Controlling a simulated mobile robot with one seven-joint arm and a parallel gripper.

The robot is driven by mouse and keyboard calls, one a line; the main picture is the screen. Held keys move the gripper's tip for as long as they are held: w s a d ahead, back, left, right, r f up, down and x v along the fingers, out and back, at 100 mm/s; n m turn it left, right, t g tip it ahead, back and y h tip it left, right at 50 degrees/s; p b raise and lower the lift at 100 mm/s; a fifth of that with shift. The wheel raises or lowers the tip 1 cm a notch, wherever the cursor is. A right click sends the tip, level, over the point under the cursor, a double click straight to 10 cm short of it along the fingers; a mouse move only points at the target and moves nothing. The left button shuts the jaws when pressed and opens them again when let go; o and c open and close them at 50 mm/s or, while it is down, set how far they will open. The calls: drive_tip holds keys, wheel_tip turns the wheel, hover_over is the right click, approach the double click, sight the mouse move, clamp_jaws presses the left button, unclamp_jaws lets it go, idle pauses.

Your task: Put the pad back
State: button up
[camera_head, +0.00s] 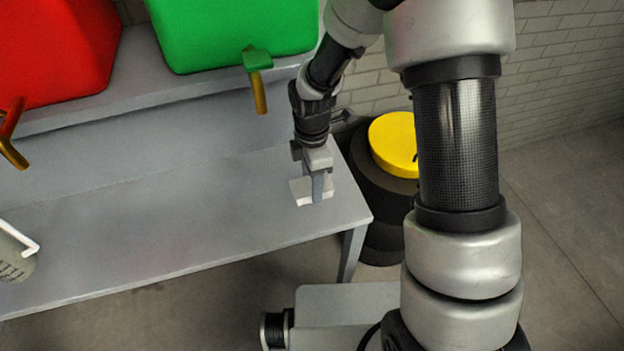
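A small white pad (301,192) is at the right end of the grey bench, near its front right corner. My gripper (318,190) points down at the pad, with a finger in front of it. The finger overlaps the pad in the picture. I cannot tell whether the fingers are closed on the pad or around it, or whether the pad touches the bench top. The far finger is hidden.
The grey bench (170,225) is mostly clear. A red container (55,50) and a green container (230,30) with taps stand on the raised shelf behind. A white-handled container (15,258) is at the left edge. A black barrel with a yellow lid (393,140) stands right of the bench.

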drive_tip(key=o, duration=0.4)
drive_tip(key=shift+c, duration=0.2)
